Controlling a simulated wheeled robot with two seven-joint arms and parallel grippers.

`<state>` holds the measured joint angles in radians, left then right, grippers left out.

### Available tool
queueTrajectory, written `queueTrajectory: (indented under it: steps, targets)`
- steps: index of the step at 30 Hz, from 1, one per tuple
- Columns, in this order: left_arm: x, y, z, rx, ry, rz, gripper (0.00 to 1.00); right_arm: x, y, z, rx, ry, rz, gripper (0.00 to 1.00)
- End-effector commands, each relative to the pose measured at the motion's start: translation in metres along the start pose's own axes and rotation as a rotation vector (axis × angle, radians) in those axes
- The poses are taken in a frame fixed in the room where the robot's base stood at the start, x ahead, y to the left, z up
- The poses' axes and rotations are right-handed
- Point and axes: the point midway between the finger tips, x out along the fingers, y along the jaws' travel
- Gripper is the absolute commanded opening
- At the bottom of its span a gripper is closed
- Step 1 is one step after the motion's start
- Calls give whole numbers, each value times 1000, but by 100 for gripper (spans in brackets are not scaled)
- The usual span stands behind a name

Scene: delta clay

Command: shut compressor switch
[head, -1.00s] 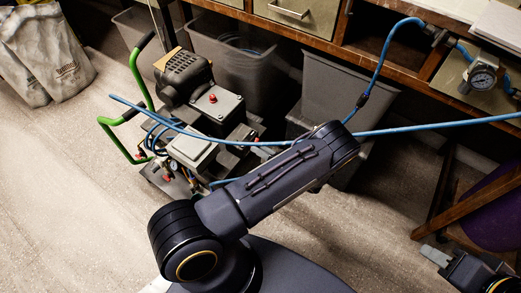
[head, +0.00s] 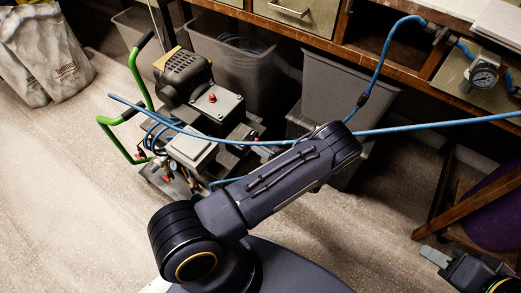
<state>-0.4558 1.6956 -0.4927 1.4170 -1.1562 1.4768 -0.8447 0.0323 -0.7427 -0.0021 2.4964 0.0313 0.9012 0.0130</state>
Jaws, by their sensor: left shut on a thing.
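The compressor stands on the floor left of centre, with a dark motor (head: 183,76), a green handle (head: 136,70) and a grey box (head: 213,104). A red button (head: 212,97) sits on top of the box. A pale grey box (head: 191,149) and small red-tipped fittings (head: 168,168) lie in front of it. My left arm crosses the middle, and its gripper is hidden, so what it holds does not show. My right gripper (head: 435,256) shows at the lower right edge, apart from the compressor; its jaw gap is unclear.
A blue hose (head: 440,127) runs across the view, passing over the compressor. Grey bins (head: 345,88) stand behind, under a wooden bench. A pressure gauge (head: 484,76) hangs at the upper right. Sacks (head: 45,50) stand at the upper left. The left floor is clear.

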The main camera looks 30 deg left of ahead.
Motion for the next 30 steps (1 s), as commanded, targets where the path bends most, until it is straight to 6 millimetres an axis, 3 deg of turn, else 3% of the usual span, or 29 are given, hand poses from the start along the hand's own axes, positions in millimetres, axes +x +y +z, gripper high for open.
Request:
queueTrajectory:
  steps: [30]
  targets:
    - [2,1,0,-924,-6,0,0,35,16,18,0,0,0,36]
